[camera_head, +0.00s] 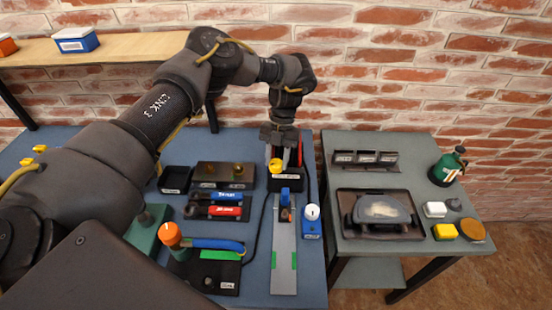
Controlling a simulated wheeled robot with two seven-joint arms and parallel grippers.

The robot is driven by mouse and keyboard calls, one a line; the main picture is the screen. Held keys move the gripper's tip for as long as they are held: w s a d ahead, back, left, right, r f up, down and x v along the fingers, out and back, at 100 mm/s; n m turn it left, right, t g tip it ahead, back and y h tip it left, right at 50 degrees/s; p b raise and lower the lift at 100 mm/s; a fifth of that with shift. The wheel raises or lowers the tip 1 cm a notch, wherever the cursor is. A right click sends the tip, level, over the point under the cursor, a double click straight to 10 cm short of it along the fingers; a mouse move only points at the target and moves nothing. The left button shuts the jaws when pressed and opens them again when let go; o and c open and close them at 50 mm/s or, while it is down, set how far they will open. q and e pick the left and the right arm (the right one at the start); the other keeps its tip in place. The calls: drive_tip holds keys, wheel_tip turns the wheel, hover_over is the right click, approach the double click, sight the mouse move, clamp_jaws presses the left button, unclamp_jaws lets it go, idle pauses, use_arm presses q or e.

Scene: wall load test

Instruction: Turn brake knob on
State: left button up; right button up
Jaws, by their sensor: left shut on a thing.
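My left arm comes in from the left and reaches across the blue table. Its gripper (281,155) points down at a small black box (287,184) near the table's back right. The gripper is shut on the knob at that box; the fingers hide most of it. A yellow piece (276,166) shows at the fingers and a red part (299,153) beside them. No label that reads brake is legible, and I cannot tell the knob's turn angle. My right gripper is not in view.
On the blue table (258,284) stand an orange knob (170,234), a white-topped blue box (311,221), a grey plate (284,262) and red and blue handles (226,211). A grey side table (413,258) holds a green bottle (446,168). A brick wall is behind.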

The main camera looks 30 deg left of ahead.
use_arm(q)
drive_tip(key=shift+s+f, duration=0.1)
drive_tip(key=o, duration=1)
drive_tip(key=shift+w+r, duration=0.25)
drive_tip(key=shift+r, duration=0.1)
drive_tip(key=p+v, duration=0.7)
drive_tip(key=v, duration=0.3)
drive_tip(key=shift+s+r, duration=0.15)
